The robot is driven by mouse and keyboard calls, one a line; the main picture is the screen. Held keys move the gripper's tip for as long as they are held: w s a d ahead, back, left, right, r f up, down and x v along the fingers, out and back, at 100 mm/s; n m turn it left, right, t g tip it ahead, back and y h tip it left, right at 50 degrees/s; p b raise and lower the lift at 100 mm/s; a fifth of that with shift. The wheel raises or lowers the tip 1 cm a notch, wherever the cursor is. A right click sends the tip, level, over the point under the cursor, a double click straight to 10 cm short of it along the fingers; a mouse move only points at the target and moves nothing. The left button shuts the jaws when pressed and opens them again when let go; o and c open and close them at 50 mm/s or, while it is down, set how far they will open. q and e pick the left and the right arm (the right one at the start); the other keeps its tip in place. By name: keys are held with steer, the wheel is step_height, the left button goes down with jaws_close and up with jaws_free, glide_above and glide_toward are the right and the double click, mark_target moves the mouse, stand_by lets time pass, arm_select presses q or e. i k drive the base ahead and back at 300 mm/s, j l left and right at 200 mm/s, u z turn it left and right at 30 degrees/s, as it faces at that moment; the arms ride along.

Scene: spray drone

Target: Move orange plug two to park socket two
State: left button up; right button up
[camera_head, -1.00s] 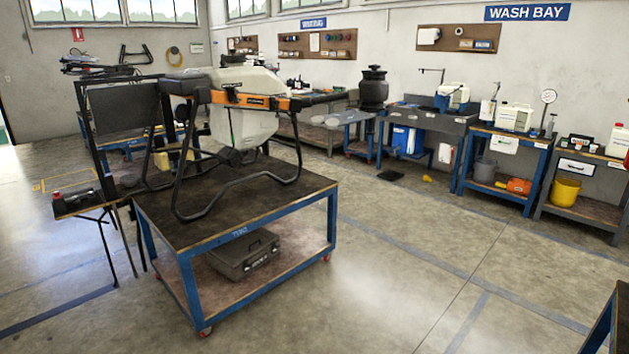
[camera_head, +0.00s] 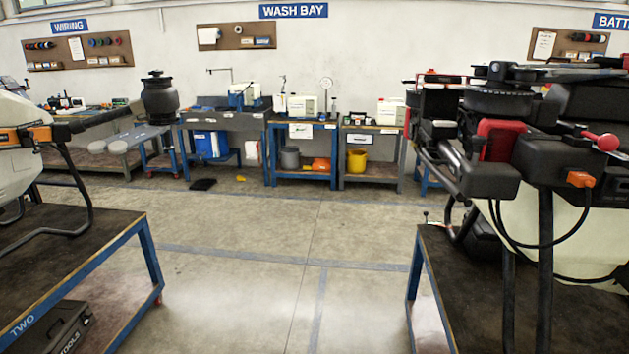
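An orange plug-like connector (camera_head: 580,179) sits on the dark body of a drone (camera_head: 490,180) at the right, with a black cable hanging below it. I cannot read any number on it. At the left edge, part of a white drone (camera_head: 15,148) with an orange arm clamp (camera_head: 38,133) stands on a blue-framed table (camera_head: 95,250) marked TWO. I cannot make out a park socket. Neither of my grippers is in view.
A second blue-framed table (camera_head: 425,290) stands under the right drone. Open concrete floor lies between the two tables. Along the back wall are a sink bench (camera_head: 225,118), a blue bench (camera_head: 300,124) and a bench with a yellow bucket (camera_head: 356,160).

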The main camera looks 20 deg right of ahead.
mark_target(579, 179)
steer(key=i+z, duration=0.15)
steer(key=z, duration=0.25)
steer(key=i+j+z, duration=0.15)
steer(key=z, duration=0.25)
steer(key=i+j+z, duration=0.15)
steer(key=z, duration=0.25)
steer(key=i+j+z, duration=0.2)
steer(key=j+z, duration=0.15)
